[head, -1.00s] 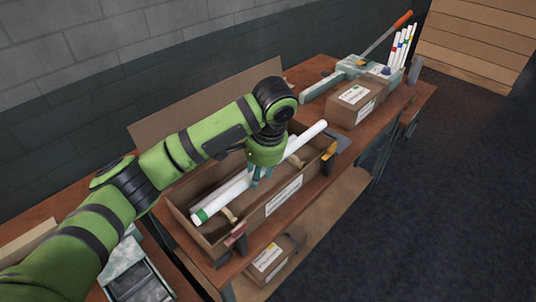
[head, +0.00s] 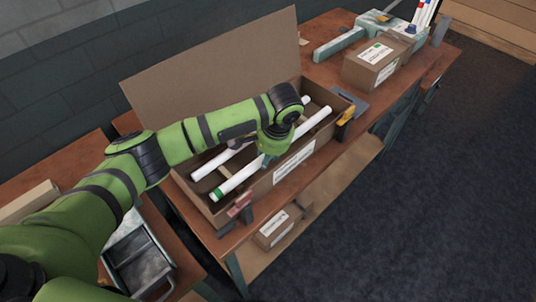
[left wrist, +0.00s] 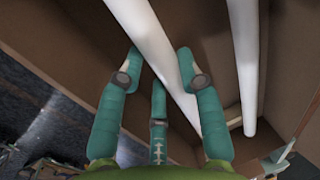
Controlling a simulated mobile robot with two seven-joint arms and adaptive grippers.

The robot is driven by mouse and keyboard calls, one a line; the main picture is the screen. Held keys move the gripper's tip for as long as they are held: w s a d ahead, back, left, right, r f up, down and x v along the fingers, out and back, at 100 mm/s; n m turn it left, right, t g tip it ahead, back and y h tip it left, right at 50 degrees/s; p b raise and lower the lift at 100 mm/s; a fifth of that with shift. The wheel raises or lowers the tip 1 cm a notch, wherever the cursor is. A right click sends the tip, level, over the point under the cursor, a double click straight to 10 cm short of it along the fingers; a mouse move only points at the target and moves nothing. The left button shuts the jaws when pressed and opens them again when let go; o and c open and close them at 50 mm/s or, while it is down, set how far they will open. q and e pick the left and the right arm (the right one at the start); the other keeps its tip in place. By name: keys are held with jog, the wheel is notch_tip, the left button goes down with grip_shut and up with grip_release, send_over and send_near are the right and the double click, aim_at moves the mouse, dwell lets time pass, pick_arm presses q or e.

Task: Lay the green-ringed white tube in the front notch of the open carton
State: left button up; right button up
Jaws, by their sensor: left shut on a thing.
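The green-ringed white tube (head: 236,181) runs lengthwise inside the open carton (head: 262,187), near its front wall. Its green ring is at the near left end. My left gripper (head: 266,159) reaches down over the carton and is shut on this tube around its middle, hiding part of it. In the left wrist view the tube (left wrist: 158,38) passes between the teal fingers (left wrist: 160,68). Whether it rests fully in the front notch cannot be told. A second white tube (head: 210,162) lies parallel behind it, apart from it. My right gripper is not in view.
The carton's raised lid (head: 210,65) stands behind. A red clamp (head: 240,205) and a yellow clamp (head: 347,114) sit at the carton's front corners. A closed box (head: 370,68) stands to the right on the table. Another box (head: 272,232) lies on the shelf below.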

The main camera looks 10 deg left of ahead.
pick_arm(q)
jog(key=shift+f, duration=0.35)
jog(key=shift+f, duration=0.1)
jog(key=o, duration=1.2)
jog(key=shift+f, duration=0.1)
jog(key=shift+c, duration=0.2)
jog(key=v, duration=1.2)
jog(key=shift+r+b, duration=0.3)
jog(key=shift+b, duration=0.1)
jog(key=shift+w, duration=0.1)
